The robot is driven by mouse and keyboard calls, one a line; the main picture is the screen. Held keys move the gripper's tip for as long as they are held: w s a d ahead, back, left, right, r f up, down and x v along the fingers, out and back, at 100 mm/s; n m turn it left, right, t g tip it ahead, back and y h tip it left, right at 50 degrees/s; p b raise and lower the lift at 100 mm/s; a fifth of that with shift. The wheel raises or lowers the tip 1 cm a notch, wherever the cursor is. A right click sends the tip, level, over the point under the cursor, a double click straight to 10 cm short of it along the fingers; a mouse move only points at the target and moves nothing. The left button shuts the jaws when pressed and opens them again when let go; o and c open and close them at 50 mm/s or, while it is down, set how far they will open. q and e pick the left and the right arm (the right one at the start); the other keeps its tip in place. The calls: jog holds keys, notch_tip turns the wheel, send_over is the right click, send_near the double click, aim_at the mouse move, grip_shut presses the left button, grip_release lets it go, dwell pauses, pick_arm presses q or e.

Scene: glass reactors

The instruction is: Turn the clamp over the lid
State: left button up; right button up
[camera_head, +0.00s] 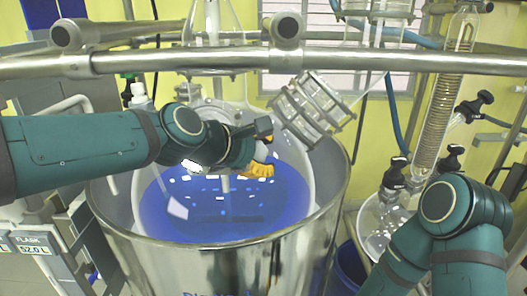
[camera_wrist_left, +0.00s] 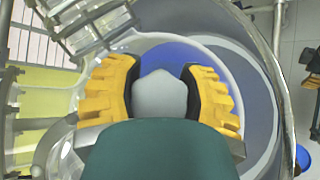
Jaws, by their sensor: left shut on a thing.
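My left gripper (camera_head: 258,168) reaches in from the left over the reactor vessel, with its yellow fingertips above the blue liquid. In the left wrist view my left gripper (camera_wrist_left: 160,88) has its black-padded fingers on either side of a pale grey, rounded piece (camera_wrist_left: 160,96) and is shut on it. I cannot tell for sure whether this piece is part of the clamp. The lid is not clearly made out; glass shows behind the arm. My right arm comes in at the lower right; its gripper is out of the picture.
A large steel-walled vessel (camera_head: 220,268) holds the blue liquid. A horizontal metal rail (camera_head: 400,60) crosses above it. A tilted glass piece with metal rings (camera_head: 311,106) is close to the right of my left gripper. A coiled glass condenser (camera_head: 440,110) stands at the right.

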pick_arm(q)
jog(key=shift+r, duration=0.1)
jog(key=o, duration=1.2)
jog(key=shift+o, duration=0.2)
jog(key=shift+s+a, duration=0.1)
jog(key=shift+s, duration=0.05)
jog(key=v, duration=1.2)
